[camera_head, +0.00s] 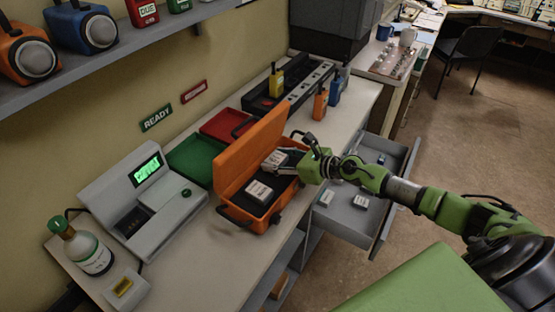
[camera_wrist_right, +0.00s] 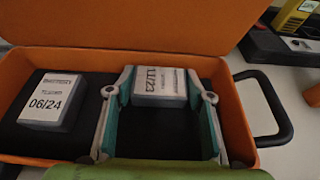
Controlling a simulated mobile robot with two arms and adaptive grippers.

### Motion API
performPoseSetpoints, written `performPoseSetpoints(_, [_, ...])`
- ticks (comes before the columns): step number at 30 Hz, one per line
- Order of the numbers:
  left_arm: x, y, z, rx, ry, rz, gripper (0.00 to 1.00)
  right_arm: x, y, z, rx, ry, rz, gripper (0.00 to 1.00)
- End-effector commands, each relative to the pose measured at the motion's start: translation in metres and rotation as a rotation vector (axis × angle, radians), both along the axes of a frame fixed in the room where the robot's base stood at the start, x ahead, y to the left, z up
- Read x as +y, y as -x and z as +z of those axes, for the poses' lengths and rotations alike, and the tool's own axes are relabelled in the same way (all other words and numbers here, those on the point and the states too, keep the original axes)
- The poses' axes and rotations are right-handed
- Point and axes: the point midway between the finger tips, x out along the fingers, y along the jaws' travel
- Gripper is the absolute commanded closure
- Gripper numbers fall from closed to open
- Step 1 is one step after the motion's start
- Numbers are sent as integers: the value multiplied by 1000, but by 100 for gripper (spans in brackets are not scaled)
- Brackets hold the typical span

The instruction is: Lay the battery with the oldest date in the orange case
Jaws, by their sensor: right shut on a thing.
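The orange case (camera_head: 226,181) stands open on the bench, its lid raised at the back. My right gripper (camera_head: 284,160) is over the case's right part, shut on a white-labelled battery (camera_head: 273,161). In the right wrist view this battery (camera_wrist_right: 160,84) reads 11/23 between the two fingertips. I cannot tell whether it touches the dark lining. A second battery (camera_head: 259,191) lies in the left part of the case; it reads 06/24 in the right wrist view (camera_wrist_right: 48,101). More batteries (camera_head: 361,202) (camera_head: 326,198) lie in the open drawer (camera_head: 345,222). My left gripper is out of view.
A grey tester (camera_head: 150,200) with a lit green display stands left of the case. A green tray (camera_head: 193,160) and a red tray (camera_head: 225,125) lie behind it. A charger rack (camera_head: 302,91) with radios stands farther back. The open drawer juts out under my right arm.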

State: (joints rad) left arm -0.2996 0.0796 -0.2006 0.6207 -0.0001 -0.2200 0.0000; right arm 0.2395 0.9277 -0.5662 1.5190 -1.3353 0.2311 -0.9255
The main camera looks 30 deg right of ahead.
Motion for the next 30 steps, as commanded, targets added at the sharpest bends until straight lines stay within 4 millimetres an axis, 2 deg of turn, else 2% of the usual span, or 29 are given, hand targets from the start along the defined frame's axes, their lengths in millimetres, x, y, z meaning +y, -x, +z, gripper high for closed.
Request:
performPoseSetpoints(1, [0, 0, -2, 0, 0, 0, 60, 0, 0, -1, 0, 0, 0, 47])
performPoseSetpoints(3, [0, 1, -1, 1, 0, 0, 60, 0, 0, -1, 0, 0, 0, 35])
performPoseSetpoints(15, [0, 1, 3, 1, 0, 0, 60, 0, 0, 4, 0, 0, 0, 35])
performPoseSetpoints(19, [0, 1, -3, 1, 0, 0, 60, -8, 13, 5, 1, 5, -1, 35])
performPoseSetpoints(27, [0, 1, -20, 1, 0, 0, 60, -26, 51, 20, 3, 4, 3, 35])
performPoseSetpoints(30, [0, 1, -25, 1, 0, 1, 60, -33, 60, 24, 3, 3, -2, 35])
